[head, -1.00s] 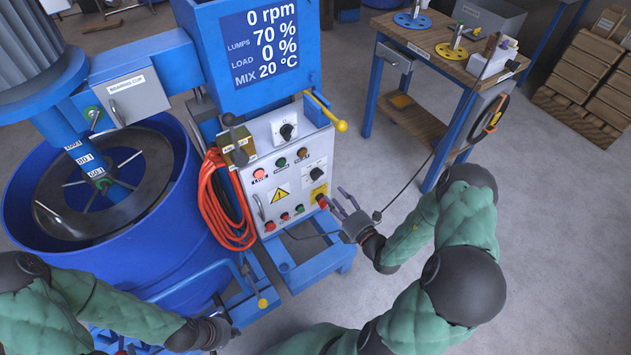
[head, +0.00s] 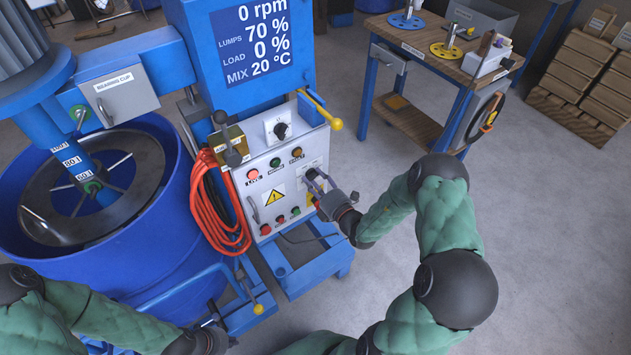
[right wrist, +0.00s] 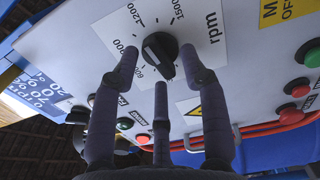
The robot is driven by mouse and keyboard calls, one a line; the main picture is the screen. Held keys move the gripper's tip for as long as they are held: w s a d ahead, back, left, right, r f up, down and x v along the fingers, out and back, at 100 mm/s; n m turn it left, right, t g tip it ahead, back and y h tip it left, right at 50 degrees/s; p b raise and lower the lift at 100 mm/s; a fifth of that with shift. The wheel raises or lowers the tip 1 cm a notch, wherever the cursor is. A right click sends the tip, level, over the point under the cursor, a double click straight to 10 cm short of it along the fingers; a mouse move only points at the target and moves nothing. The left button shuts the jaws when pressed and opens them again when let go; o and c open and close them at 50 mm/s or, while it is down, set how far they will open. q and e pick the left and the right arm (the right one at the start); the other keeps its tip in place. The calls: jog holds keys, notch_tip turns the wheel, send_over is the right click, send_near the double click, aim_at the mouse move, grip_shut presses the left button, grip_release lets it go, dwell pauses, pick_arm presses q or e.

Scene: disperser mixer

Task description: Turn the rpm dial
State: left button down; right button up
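The rpm dial (right wrist: 160,52) is a black knob on a white scale plate in the right wrist view. It also shows on the control panel in the head view (head: 313,174), partly covered by my fingers. My right gripper (head: 318,184) is at this dial. In the right wrist view its fingers (right wrist: 157,68) are spread, two on either side of the knob and one below. I cannot tell whether they touch it. The display (head: 252,40) reads 0 rpm. My left gripper (head: 212,338) is low at the left, its fingers unclear.
A second black knob (head: 281,130) sits higher on the panel (head: 290,203), with coloured buttons around. Orange cable (head: 207,205) hangs at the panel's left. A yellow-tipped lever (head: 335,124) juts out at the upper right.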

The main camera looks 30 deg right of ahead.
grip_shut()
jog(key=n+p, duration=0.2)
jog(key=n, duration=0.2)
jog(key=n+p, duration=0.1)
jog(key=n, duration=0.4)
jog(key=n+p, duration=0.2)
jog(key=n, duration=0.4)
jog(key=f+n+p, duration=0.1)
jog(key=n, duration=0.5)
jog(key=shift+d+f+p, duration=0.1)
jog(key=shift+d+p, duration=0.2)
jog(key=shift+p, duration=0.05)
jog(key=shift+n, duration=0.3)
